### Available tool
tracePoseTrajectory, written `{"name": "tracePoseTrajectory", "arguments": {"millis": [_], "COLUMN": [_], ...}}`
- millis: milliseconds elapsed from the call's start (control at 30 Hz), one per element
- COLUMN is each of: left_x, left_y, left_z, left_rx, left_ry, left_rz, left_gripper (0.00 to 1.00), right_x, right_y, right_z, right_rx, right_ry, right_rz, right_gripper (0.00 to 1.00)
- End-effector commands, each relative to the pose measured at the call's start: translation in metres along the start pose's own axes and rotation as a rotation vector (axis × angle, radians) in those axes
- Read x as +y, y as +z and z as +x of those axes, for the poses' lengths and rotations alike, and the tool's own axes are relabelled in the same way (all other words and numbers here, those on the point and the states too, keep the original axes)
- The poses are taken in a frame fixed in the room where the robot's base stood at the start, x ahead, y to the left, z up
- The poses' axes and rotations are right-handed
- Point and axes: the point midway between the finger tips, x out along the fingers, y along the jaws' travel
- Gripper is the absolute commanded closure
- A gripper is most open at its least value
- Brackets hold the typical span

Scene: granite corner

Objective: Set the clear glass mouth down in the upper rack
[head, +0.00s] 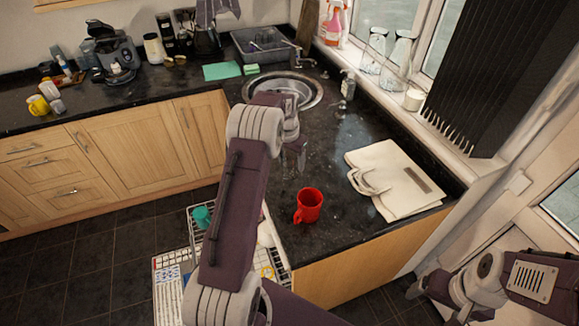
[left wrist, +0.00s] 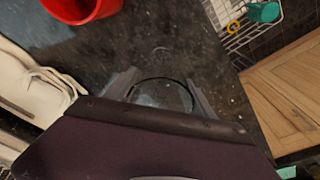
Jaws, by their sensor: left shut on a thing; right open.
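The clear glass (left wrist: 161,97) is held between the fingers of my left gripper (left wrist: 160,88), its round outline showing in the left wrist view. In the head view my left gripper (head: 293,150) is above the dark counter, behind the red mug, and the glass is hard to make out there. The upper rack (head: 196,222) is a white wire rack at the lower left, partly hidden by my left arm; its corner (left wrist: 236,42) shows in the left wrist view. A teal cup (head: 202,216) stands in it. My right gripper (head: 418,288) is open and empty at the lower right.
A red mug (head: 309,205) stands near the counter's front end, with a cream bag (head: 394,178) lying to its right. The sink (head: 283,91) is behind. A lower rack with dishes (head: 270,266) shows beside my arm. Counter around the mug is clear.

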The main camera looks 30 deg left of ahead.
Motion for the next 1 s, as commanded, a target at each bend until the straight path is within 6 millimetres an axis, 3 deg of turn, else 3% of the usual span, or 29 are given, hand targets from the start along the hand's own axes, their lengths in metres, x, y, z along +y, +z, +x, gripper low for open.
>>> {"name": "tracePoseTrajectory", "arguments": {"millis": [200,433,800,833,900,1000], "left_x": [-0.007,-0.007,-0.007,-0.007,-0.007,-0.007], "left_y": [-0.001,0.004,0.004,0.004,0.004,0.004], "left_z": [0.008,0.042,0.049,0.049,0.048,0.048], "left_rx": [-0.001,-0.001,0.001,0.0,0.0,0.0], "left_ry": [0.001,0.001,0.0,0.0,0.0,0.0], "left_rz": [0.001,0.001,0.001,0.001,0.001,0.001], "left_gripper": [0.87,0.87,0.87,0.32,0.16,0.16], "right_x": [0.0,0.0,0.0,0.0,0.0,0.0], "right_y": [0.0,-0.001,-0.001,-0.001,-0.001,-0.001], "right_z": [-0.003,-0.014,-0.01,-0.01,-0.011,-0.011], "right_rx": [0.0,0.0,0.0,0.0,0.0,0.0], "right_ry": [0.0,0.0,0.0,0.0,0.0,0.0], "right_rz": [0.0,0.0,0.0,0.0,0.0,0.0], "right_gripper": [0.13,0.13,0.13,0.13,0.13,0.13]}}
